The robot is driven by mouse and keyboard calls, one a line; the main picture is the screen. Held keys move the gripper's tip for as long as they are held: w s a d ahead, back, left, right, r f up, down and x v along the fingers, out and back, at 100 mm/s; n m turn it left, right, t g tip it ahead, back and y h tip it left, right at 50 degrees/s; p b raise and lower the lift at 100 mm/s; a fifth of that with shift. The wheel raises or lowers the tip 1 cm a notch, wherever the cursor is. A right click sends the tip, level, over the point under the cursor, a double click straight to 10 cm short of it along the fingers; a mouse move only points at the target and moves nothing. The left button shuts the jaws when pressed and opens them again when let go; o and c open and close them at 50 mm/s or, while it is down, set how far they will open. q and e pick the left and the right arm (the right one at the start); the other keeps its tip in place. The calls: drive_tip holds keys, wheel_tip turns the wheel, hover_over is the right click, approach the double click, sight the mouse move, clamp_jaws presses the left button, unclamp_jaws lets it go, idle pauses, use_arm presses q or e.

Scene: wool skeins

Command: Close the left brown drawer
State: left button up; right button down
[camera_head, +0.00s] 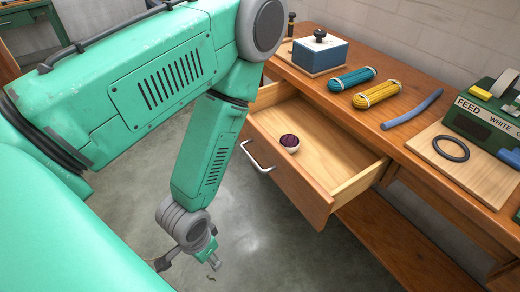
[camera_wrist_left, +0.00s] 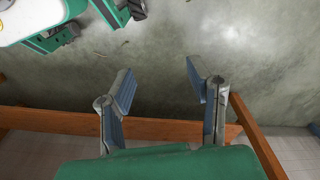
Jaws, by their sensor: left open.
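The brown drawer (camera_head: 290,182) is pulled well out of the wooden workbench in the head view. Its front is tilted in the picture and carries a curved metal handle (camera_head: 258,160). My left gripper (camera_head: 212,262) hangs left of and lower in the picture than the handle, apart from the drawer. In the left wrist view the left gripper (camera_wrist_left: 160,84) has its fingers spread with nothing between them. My right gripper is not in view.
On the workbench top (camera_head: 385,130) are a blue box (camera_head: 320,53), a teal skein (camera_head: 351,78), a yellow skein (camera_head: 377,94), a blue rod (camera_head: 412,110) and a green machine (camera_head: 485,115). A wooden rail (camera_wrist_left: 170,128) crosses the wrist view. The grey floor (camera_head: 300,245) is clear.

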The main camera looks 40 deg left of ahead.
use_arm(q)
drive_tip(key=shift+w+a+r+n, duration=0.3)
drive_tip(key=shift+w+n, duration=0.2)
drive_tip(key=c, duration=0.6)
drive_tip(key=w+a+r+n, duration=0.1)
drive_tip(key=w+n, duration=0.1)
drive_tip(key=w+a+r+n+t, duration=0.1)
drive_tip(key=w+a+n, duration=0.1)
drive_tip(key=w+a+r+n+t, duration=0.1)
drive_tip(key=w+r+n, duration=0.1)
drive_tip(key=w, duration=0.1)
drive_tip(key=shift+a+n, duration=0.2)
drive_tip(key=shift+n, duration=0.2)
clamp_jaws()
drive_tip(key=n+t+h, duration=0.4)
drive_tip(key=n+t, duration=0.2)
drive_tip(key=n, duration=1.8)
approach(258, 149)
drive_tip(key=s+r, duration=0.2)
drive_tip(key=b+x, duration=0.6)
drive_tip(key=a+b+x, duration=0.1)
drive_tip(key=b+x, duration=0.1)
drive_tip(key=b, duration=0.2)
drive_tip(key=shift+w+d+f, duration=0.15)
drive_tip(key=shift+w+f, duration=0.1)
drive_tip(key=shift+f, duration=0.25)
drive_tip(key=shift+w+d+f+b, duration=0.2)
drive_tip(key=shift+w+b, duration=0.1)
drive_tip(key=shift+w, duration=0.1)
